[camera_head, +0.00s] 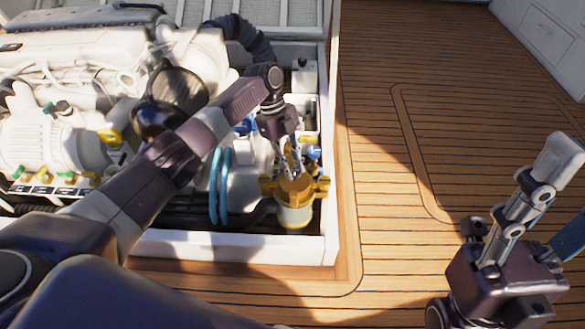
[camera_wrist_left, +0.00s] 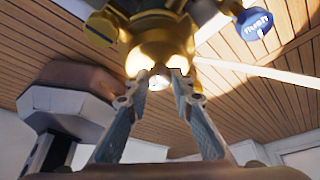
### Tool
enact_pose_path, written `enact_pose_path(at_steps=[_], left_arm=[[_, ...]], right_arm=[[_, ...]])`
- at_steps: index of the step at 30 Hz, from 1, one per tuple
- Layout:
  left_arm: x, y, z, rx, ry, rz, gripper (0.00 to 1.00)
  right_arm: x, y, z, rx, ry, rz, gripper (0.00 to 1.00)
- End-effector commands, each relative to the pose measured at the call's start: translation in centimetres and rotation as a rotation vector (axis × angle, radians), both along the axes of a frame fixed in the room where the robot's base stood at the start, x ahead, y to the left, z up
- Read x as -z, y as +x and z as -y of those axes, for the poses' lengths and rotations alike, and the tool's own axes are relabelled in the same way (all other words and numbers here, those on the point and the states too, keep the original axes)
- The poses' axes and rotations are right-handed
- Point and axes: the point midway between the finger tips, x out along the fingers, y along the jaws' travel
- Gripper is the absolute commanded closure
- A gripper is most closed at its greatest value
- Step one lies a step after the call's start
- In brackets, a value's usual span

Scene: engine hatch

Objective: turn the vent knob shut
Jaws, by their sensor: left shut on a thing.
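The brass-topped strainer (camera_head: 295,190) stands at the front right corner of the engine bay, with lugs at its sides. My left gripper (camera_head: 290,160) reaches down to it from above. In the left wrist view the brass body (camera_wrist_left: 160,45) fills the top middle, and my left fingertips (camera_wrist_left: 161,78) close on a small knob (camera_wrist_left: 158,86) at its middle, which I take for the vent knob. The fingers hide most of the knob, so its turn angle cannot be read. My right gripper (camera_head: 562,195) is at the right, over the deck, with its fingers apart and empty.
Blue hoses (camera_head: 220,185) run left of the strainer. The white engine (camera_head: 60,110) fills the left. The bay's white rim (camera_head: 328,190) borders the strainer. The wooden deck (camera_head: 440,130) at the right is clear.

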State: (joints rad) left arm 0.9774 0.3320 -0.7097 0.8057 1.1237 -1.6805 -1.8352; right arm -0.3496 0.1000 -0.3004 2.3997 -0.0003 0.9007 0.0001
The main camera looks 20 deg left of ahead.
Motion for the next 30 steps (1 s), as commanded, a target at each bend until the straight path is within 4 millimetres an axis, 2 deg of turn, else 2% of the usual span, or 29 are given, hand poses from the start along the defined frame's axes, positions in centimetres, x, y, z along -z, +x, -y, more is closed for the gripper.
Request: enact_pose_path(at_steps=[17,18,21,22,30], left_arm=[[0.01,0.01,0.02,0.016,0.0,0.0,1.0],[0.01,0.01,0.02,0.016,0.0,0.0,0.74],[0.02,0.01,0.01,0.016,0.0,0.0,0.63],[0.01,0.0,0.02,0.015,0.0,0.0,0.61],[-0.07,0.04,-0.03,0.014,0.0,0.0,0.61]], right_arm=[[0.19,0.02,-0.01,0.0,0.0,-0.001,0.53],[0.19,0.01,-0.01,0.0,0.0,-0.001,0.53],[0.19,0.01,-0.01,0.0,0.0,-0.001,0.53],[0.19,0.02,-0.01,0.0,0.0,-0.001,0.53],[0.18,0.01,0.06,0.001,0.0,-0.001,0.53]])
